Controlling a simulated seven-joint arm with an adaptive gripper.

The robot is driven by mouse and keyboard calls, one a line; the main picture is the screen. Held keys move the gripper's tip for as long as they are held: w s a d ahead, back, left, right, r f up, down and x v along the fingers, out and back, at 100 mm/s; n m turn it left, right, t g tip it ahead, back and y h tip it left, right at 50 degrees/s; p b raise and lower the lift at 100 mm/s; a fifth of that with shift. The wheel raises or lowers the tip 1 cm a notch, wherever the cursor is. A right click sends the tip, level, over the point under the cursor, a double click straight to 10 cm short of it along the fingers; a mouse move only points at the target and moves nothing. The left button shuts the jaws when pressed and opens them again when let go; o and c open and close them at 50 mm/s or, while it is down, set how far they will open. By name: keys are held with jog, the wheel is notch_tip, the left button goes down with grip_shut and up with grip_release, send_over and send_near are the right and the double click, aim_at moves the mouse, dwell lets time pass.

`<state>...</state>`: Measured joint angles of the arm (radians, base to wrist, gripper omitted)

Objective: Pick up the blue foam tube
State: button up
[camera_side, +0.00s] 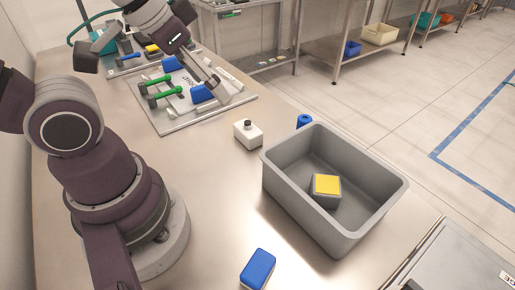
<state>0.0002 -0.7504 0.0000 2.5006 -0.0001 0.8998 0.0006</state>
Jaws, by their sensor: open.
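A small blue cylinder (304,121), which looks like the blue foam tube, stands on the metal table just behind the grey bin. Its lower part is hidden by the bin's rim. My gripper (213,88) is at the upper left, over the board with the green and blue parts. It is open, apart from the blue tube and to its left. The fingers are small in this view, and I see nothing held between them.
The grey bin (279,187) holds a grey block with a yellow top (327,184). A white bottle-like box with a dark cap (248,134) stands left of the tube. A blue block (258,268) lies in front. The board (238,98) carries green-handled parts.

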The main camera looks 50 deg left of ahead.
jog(key=shift+c, duration=0.2)
dwell(0.4)
jog(key=m+g, duration=0.1)
send_over(304, 118)
jog(key=s, duration=0.4)
notch_tip(304, 118, down, 9)
jog(key=shift+m+h, duration=0.3)
jog(key=x, duration=0.5)
jog(key=shift+a, duration=0.1)
jog(key=x, duration=0.6)
jog(key=shift+a+f, duration=0.15)
jog(key=shift+a, duration=0.05)
jog(key=c, duration=1)
jog(key=shift+c, duration=0.2)
